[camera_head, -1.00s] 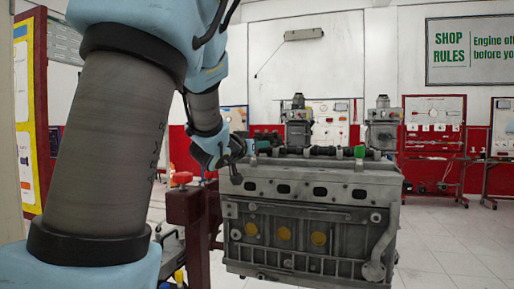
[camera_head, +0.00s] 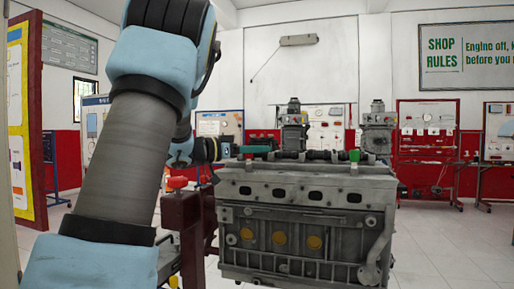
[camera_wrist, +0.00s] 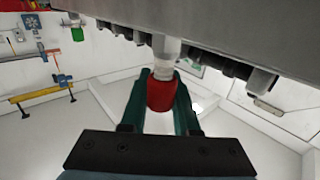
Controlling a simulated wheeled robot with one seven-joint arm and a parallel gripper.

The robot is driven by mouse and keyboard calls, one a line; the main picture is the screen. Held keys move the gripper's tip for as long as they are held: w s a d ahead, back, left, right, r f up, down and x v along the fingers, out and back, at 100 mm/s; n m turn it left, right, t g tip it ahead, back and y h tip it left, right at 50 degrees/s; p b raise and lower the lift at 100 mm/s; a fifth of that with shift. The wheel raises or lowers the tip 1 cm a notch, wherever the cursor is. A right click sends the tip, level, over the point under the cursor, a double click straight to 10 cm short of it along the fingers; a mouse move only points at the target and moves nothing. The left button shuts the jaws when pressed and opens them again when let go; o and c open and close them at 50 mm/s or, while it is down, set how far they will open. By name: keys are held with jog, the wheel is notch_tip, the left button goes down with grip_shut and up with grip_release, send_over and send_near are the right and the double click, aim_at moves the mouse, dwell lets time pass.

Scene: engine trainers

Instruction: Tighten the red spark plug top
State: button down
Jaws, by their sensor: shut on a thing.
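The red spark plug top (camera_wrist: 161,98) sits between the two teal fingers of my gripper (camera_wrist: 161,85) in the wrist view. My gripper is shut on it. The top is on a pale plug stem (camera_wrist: 165,58) that reaches to the grey engine block (camera_wrist: 250,30). In the head view my gripper (camera_head: 262,150) lies across the upper left end of the engine block (camera_head: 300,190). The red top is hidden there. A green top (camera_head: 354,155) stands at the right on the engine's upper side, and it also shows in the wrist view (camera_wrist: 77,34).
A dark red stand (camera_head: 188,220) with a red knob (camera_head: 177,182) is beside the engine's left end. Two grey machines stand behind the engine. Tool boards line the back wall. The floor at the right (camera_head: 445,245) is clear.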

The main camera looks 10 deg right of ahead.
jog(key=shift+s+f+m+g+p, duration=0.15)
jog(key=shift+m+g+p, duration=0.1)
jog(key=shift+m+g, duration=0.45)
jog(key=shift+s+r+m+g+p, duration=0.15)
jog(key=shift+m+g, duration=0.25)
jog(key=shift+g, duration=0.6)
jog(key=shift+s+f+g, duration=0.1)
jog(key=shift+f+g, duration=0.05)
jog(key=shift+g, duration=0.15)
jog(key=c, duration=0.9)
grip_release()
jog(key=shift+d, duration=0.1)
jog(key=a+b, duration=0.1)
jog(key=a, duration=1)
jog(key=shift+b, duration=0.3)
